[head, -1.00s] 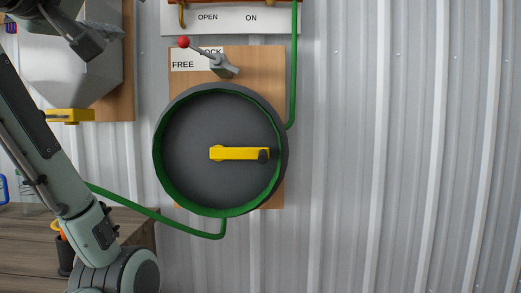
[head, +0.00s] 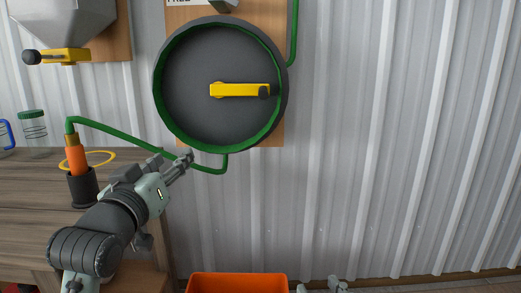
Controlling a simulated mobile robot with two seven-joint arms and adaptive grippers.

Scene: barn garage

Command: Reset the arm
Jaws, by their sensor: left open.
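My left arm comes in from the lower left. Its gripper (head: 182,165) is open, with nothing seen between its fingers. It points up and right, just below the round hose reel and in front of the green hose (head: 120,136) in the picture. The reel (head: 190,95) is a dark drum with a green rim and a yellow crank (head: 238,90), mounted on a wooden board on the wall. Only the tip of my right gripper (head: 325,287) shows at the bottom edge; its jaws are unclear.
A wooden bench (head: 30,215) stands at left. On it an orange nozzle (head: 76,160) sits in a black holder (head: 83,188), near a glass jar (head: 34,127). A grey hopper with a yellow valve (head: 65,55) hangs above. An orange bin (head: 237,281) is at the bottom. The right wall is clear.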

